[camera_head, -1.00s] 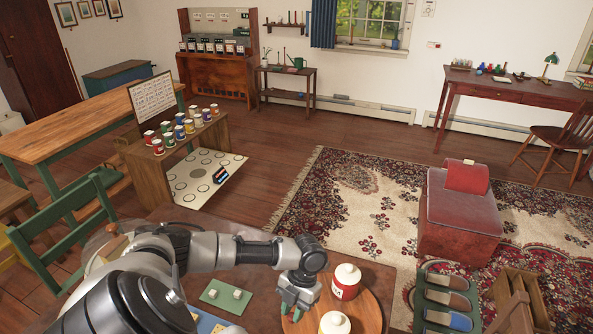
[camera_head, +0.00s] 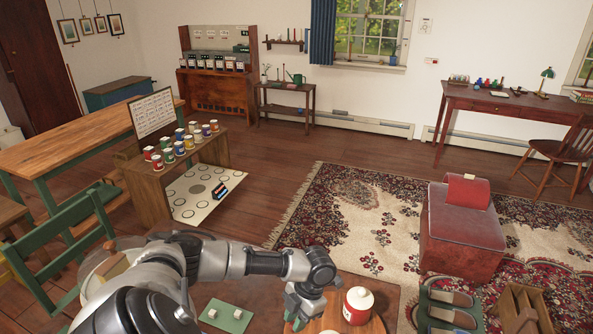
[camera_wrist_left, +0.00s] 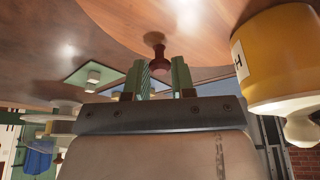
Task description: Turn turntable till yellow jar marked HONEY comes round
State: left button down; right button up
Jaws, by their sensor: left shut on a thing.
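The turntable (camera_head: 376,328) is a round wooden board at the bottom edge of the head view, partly cut off. A red jar with a white lid (camera_head: 358,306) stands on it; a second pale lid is barely visible at the frame edge. My left gripper (camera_head: 297,318) is at the turntable's left side. In the left wrist view, the gripper (camera_wrist_left: 160,78) is shut on a dark red knob (camera_wrist_left: 157,58) at the turntable's rim. A yellow jar (camera_wrist_left: 275,55) with a white lid stands close on the right; its label shows an H, the rest hidden. My right gripper is out of view.
A slipper rack (camera_head: 450,312) and a wooden crate (camera_head: 522,308) are to the right. A patterned rug (camera_head: 350,215) and bare floor lie beyond.

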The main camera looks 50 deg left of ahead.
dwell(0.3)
pick_arm(q)
jog(key=c, duration=0.9)
grip_release()
jog(key=shift+c, duration=0.2)
jog(key=v, duration=1)
jog(key=shift+r+b, duration=0.4)
jog(key=shift+b, duration=0.05)
jog(key=shift+w, duration=0.15)
